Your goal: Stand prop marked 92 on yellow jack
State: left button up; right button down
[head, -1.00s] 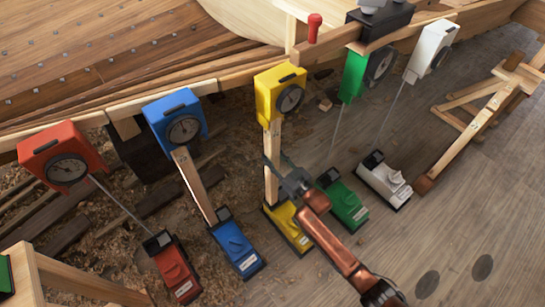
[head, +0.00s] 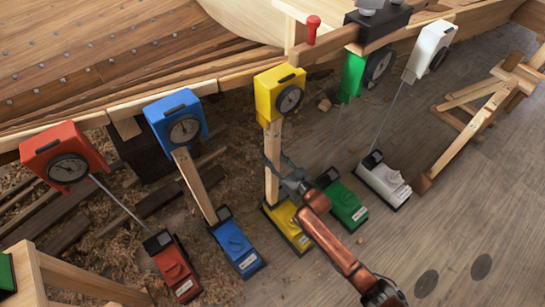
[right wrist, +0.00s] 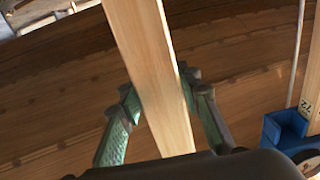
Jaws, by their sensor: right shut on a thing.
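A pale wooden prop (head: 272,150) stands roughly upright below the yellow dial box (head: 280,93). Its lower end comes down at the back end of the yellow jack (head: 287,226). I cannot tell whether the end rests on the jack. My right gripper (head: 273,172) is shut on this prop in its lower half, with fingers on both sides. In the right wrist view the prop (right wrist: 152,70) passes between the fingers of my right gripper (right wrist: 158,92). No number is readable on it. My left gripper is not in view.
A blue jack (head: 236,248) with a prop (head: 193,185) under a blue dial box (head: 176,120) stands left. A red jack (head: 174,270) is farther left. A green jack (head: 346,206) and a white jack (head: 383,180) stand close on the right. A wooden trestle (head: 480,115) is far right.

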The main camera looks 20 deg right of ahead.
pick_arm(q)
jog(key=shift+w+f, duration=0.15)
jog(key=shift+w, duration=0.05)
pick_arm(e)
jog(key=shift+f, duration=0.2)
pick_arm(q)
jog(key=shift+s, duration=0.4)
pick_arm(e)
jog(key=shift+w, duration=0.1)
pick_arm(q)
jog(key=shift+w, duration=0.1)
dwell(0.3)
pick_arm(e)
jog(key=c, duration=1.8)
grip_release()
jog(key=o, duration=0.4)
jog(key=shift+f, duration=0.1)
jog(key=shift+o, duration=0.4)
jog(key=shift+f, duration=0.2)
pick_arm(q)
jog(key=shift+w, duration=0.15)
pick_arm(e)
jog(key=v, duration=1.2)
jog(key=shift+r, duration=0.25)
